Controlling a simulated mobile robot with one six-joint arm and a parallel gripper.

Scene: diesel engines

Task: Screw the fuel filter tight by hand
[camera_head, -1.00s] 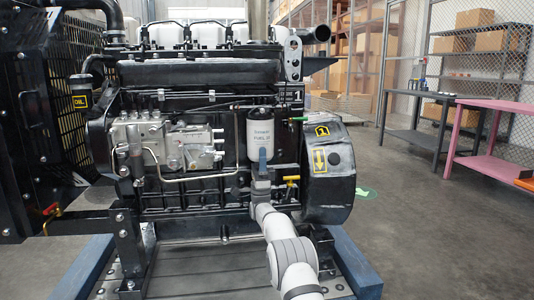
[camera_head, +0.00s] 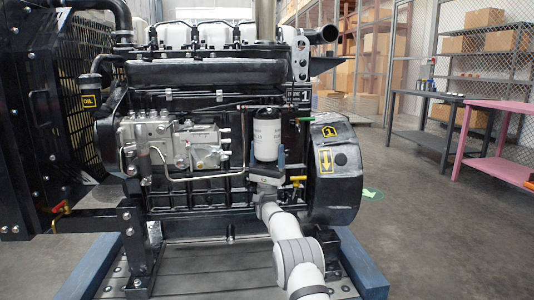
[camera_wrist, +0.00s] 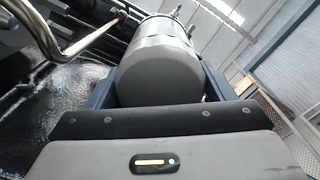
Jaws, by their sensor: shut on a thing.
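The white cylindrical fuel filter (camera_head: 267,135) hangs upright under its black head on the side of the diesel engine (camera_head: 200,130). My gripper (camera_head: 267,160) is below it, with its blue-grey fingers reaching up along both sides of the filter's lower part. In the wrist view the filter (camera_wrist: 155,65) sits between the two fingers, its rounded bottom facing my palm. My gripper is shut on the filter. The filter's thread and the seal at its top are hidden from view.
The black flywheel housing (camera_head: 333,170) stands further right. A metal pipe (camera_wrist: 90,35) runs left of the filter in the wrist view. A pink table (camera_head: 500,160) stands far right.

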